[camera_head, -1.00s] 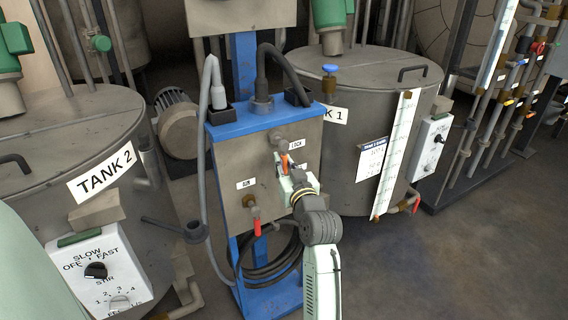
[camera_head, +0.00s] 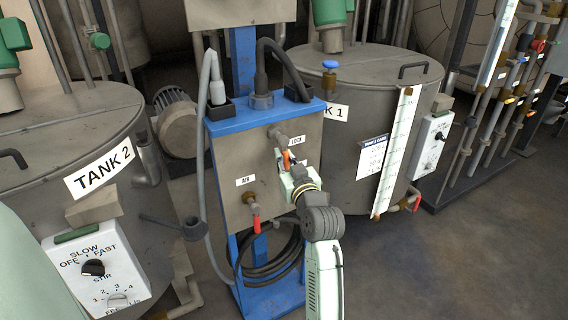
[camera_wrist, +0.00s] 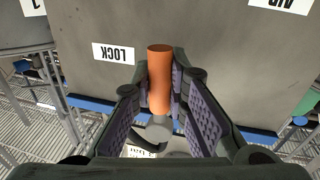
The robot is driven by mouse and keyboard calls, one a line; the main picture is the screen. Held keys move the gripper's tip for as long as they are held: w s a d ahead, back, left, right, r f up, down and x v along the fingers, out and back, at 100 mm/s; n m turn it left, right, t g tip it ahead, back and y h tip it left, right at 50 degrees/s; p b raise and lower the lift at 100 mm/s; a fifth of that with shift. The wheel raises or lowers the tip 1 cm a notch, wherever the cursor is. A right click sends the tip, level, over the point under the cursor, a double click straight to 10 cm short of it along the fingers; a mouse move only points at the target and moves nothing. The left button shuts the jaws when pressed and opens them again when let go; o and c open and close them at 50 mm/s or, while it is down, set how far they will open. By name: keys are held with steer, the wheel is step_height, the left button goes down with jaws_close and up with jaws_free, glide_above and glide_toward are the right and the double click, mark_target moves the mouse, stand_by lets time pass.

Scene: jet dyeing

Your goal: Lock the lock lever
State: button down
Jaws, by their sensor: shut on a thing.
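The lock lever has an orange handle (camera_head: 286,159) below a round metal fitting (camera_head: 278,136) on the front of a grey panel. The LOCK label (camera_head: 296,140) is just right of it. In the wrist view, the orange handle (camera_wrist: 159,82) stands between the purple-padded fingers of my gripper (camera_wrist: 160,98), with the LOCK label (camera_wrist: 113,53) upside down beside it. My gripper (camera_head: 287,166) is shut on the handle in front of the panel.
A red lever (camera_head: 256,226) hangs below the AIR label (camera_head: 245,180), lower left on the panel. Grey hose (camera_head: 204,170) and black cable hang around the blue stand (camera_head: 275,299). Tank 1 (camera_head: 345,150) stands close on the right, Tank 2 (camera_head: 60,140) on the left.

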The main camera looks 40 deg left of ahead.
steer(key=w+r+n+y+b, duration=0.1)
steer(key=n+b, duration=0.4)
steer(key=b, duration=0.1)
steer(key=w+d+r+n+g+y+b, duration=0.1)
steer(key=w+n+b, duration=0.1)
steer(key=n+b, duration=0.3)
steer(key=w+d+r+n+y+b, duration=0.1)
steer(key=n+b, duration=0.4)
steer(key=b, duration=0.4)
steer(key=shift+w+r+n, duration=0.3)
steer(key=shift+r+n+g+y+b, duration=0.15)
steer(key=shift+r+n+g+b, duration=0.3)
steer(key=shift+n, duration=0.55)
steer(key=shift+r+n+g+y+b, duration=0.2)
steer(key=shift+r+n+b, duration=0.35)
steer(key=shift+n, duration=0.45)
steer(key=c, duration=1.6)
jaws_free()
steer(key=shift+o, duration=0.2)
steer(key=v, duration=1.2)
